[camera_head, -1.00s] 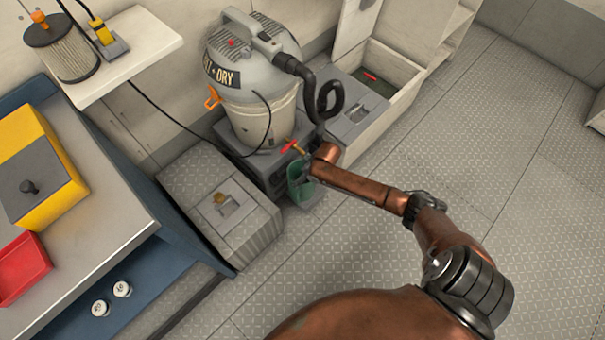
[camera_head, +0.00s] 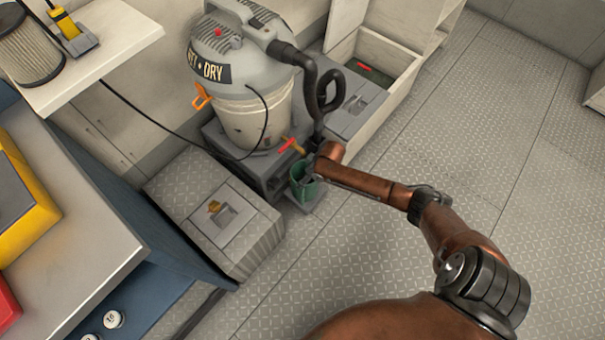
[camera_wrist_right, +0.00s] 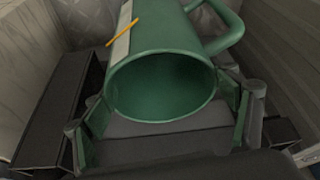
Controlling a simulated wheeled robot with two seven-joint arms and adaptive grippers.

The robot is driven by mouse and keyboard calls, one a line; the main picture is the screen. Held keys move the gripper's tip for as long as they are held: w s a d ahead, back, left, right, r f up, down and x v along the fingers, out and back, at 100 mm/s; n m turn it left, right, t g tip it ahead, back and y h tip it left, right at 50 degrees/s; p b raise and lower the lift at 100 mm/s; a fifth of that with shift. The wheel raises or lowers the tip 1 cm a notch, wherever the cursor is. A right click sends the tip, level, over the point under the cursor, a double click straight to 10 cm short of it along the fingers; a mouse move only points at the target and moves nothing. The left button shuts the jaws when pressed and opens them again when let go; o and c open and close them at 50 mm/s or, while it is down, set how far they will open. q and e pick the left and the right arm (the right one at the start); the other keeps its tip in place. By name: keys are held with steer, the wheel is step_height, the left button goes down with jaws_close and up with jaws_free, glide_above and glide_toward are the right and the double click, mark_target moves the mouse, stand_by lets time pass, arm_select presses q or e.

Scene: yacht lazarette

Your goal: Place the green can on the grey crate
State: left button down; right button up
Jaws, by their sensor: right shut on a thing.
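The green can (camera_head: 303,187) is a mug-like vessel with a side handle. In the right wrist view the can (camera_wrist_right: 165,85) shows its open mouth and a pale label strip, with a finger on either side. My right gripper (camera_head: 309,176) is shut on it. It is beside the front right corner of a dark grey crate (camera_head: 262,177) under the vacuum; I cannot tell whether its bottom touches anything. Much of the gripper is hidden by my wrist in the head view. My left gripper is not in view.
A vacuum (camera_head: 240,85) stands on the dark grey crate, its black hose hanging close to my right gripper. A tread-plate locker (camera_head: 245,245) is left of the can. An open pale bin (camera_head: 400,75) is behind. The floor (camera_head: 480,150) at right is clear.

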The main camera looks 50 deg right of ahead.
steer(key=shift+w, duration=0.2)
steer(key=o, duration=2.1)
steer(key=shift+s+f, duration=0.15)
steer(key=shift+f, duration=0.05)
steer(key=shift+r, duration=0.1)
